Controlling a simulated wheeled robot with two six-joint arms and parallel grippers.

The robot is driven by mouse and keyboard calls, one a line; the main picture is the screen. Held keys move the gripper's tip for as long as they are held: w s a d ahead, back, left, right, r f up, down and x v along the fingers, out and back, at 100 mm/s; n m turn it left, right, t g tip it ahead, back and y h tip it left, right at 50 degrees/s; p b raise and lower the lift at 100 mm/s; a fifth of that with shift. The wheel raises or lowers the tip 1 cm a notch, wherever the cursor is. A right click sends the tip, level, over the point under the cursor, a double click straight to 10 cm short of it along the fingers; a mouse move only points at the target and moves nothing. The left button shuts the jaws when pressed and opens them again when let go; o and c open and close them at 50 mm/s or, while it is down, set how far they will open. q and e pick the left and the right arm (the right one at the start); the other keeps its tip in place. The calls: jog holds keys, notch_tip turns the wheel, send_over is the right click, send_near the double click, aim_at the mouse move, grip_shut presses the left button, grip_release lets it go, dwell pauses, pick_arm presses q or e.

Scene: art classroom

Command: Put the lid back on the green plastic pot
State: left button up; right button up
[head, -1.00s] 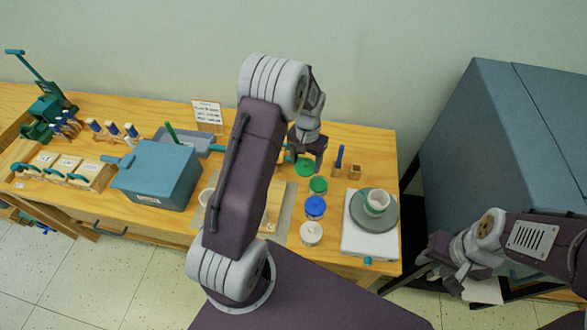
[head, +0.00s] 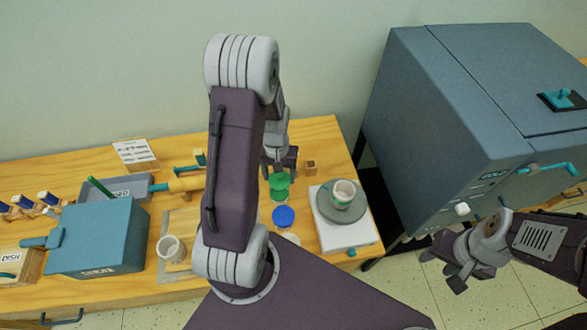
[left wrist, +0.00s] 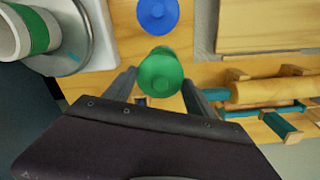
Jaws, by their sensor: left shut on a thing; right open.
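My left gripper (head: 280,172) is shut on the green lid (head: 279,180), a round lid with a knob. The lid is over the green plastic pot (head: 280,194), at the back of the table. In the left wrist view the lid (left wrist: 160,76) lies between my two fingers and covers most of the pot. I cannot tell whether lid and pot touch. My right gripper (head: 450,272) is open and empty, off to the right, away from the table.
A blue-lidded pot (head: 283,217) stands just in front, with a white one (head: 290,238) partly hidden by my arm. A white scale-like stand (head: 346,236) with a cup (head: 343,193) is on the right. A small wooden block (head: 310,168) stands behind. A large blue-grey kiln-like box (head: 450,120) is further right.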

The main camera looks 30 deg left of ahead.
aim_at(278, 181)
pick_arm(q)
jog(key=shift+s+a, duration=0.1)
jog(key=shift+a, duration=0.15)
jog(key=shift+d, duration=0.1)
notch_tip(278, 181, down, 5)
jog(key=b, duration=0.4)
jog(key=shift+b, duration=0.4)
jog(key=shift+f+b, duration=0.45)
jog(key=shift+f, duration=0.25)
jog(key=shift+r+p, duration=0.1)
jog(key=shift+p, duration=0.25)
jog(key=shift+f, duration=0.2)
dwell(0.4)
dwell(0.5)
